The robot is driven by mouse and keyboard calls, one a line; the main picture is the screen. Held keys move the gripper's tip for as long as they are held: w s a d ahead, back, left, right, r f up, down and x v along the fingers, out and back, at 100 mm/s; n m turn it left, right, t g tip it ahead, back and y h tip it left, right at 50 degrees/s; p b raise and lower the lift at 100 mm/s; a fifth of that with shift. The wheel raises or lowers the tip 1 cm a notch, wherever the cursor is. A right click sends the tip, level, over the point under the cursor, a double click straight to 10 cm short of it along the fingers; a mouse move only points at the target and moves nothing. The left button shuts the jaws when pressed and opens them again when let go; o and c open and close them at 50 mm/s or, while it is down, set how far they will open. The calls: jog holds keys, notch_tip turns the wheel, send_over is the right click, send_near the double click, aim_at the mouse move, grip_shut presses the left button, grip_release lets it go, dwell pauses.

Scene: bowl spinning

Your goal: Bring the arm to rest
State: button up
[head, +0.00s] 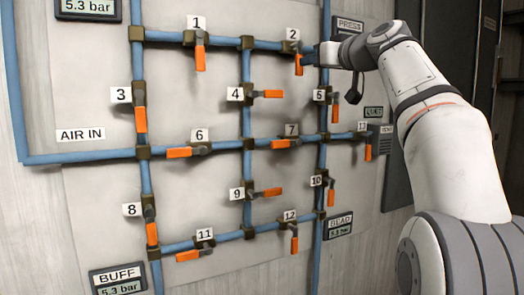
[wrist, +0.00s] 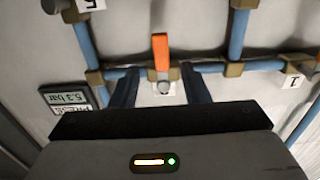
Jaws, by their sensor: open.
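My arm reaches in from the right in the head view, and my gripper (head: 308,57) is at the upper right of the pipe panel, by valve 2. The orange handle of valve 2 (head: 299,66) hangs down, across its horizontal pipe. In the wrist view, which is upside down, the two dark fingers of my gripper (wrist: 161,84) are apart, one on each side of the handle of valve 2 (wrist: 161,52) and its grey hub. Gaps show between fingers and handle. The PRESS gauge (wrist: 66,102) reads 5.3 bar; my wrist partly covers it in the head view.
Blue pipes (head: 195,147) run over the pale panel with several other orange-handled valves, such as valve 1 (head: 200,55) and valve 5 (head: 335,105). The BUFF gauge (head: 118,282) and BEAD gauge (head: 339,226) read 5.3 bar. A dark cabinet (head: 465,50) stands behind my arm.

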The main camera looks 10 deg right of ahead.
jog(key=s+a+f+m+g+h+p, duration=0.25)
jog(key=s+f+g+p, duration=0.2)
jog(key=f+p, duration=0.3)
jog(key=s+a+f+m+g+h+p, duration=0.1)
jog(key=s+a+f+g+p, duration=0.25)
jog(key=s+f+p, duration=0.4)
jog(key=s+f+g+h+p, duration=0.2)
jog(key=s+f+g+p, duration=0.4)
jog(key=s+f, duration=1.2)
jog(key=shift+s+d+h+p, duration=0.2)
jog(key=shift+s+h+p, duration=0.15)
jog(key=shift+s+p, duration=0.85)
jog(key=shift+m, duration=0.25)
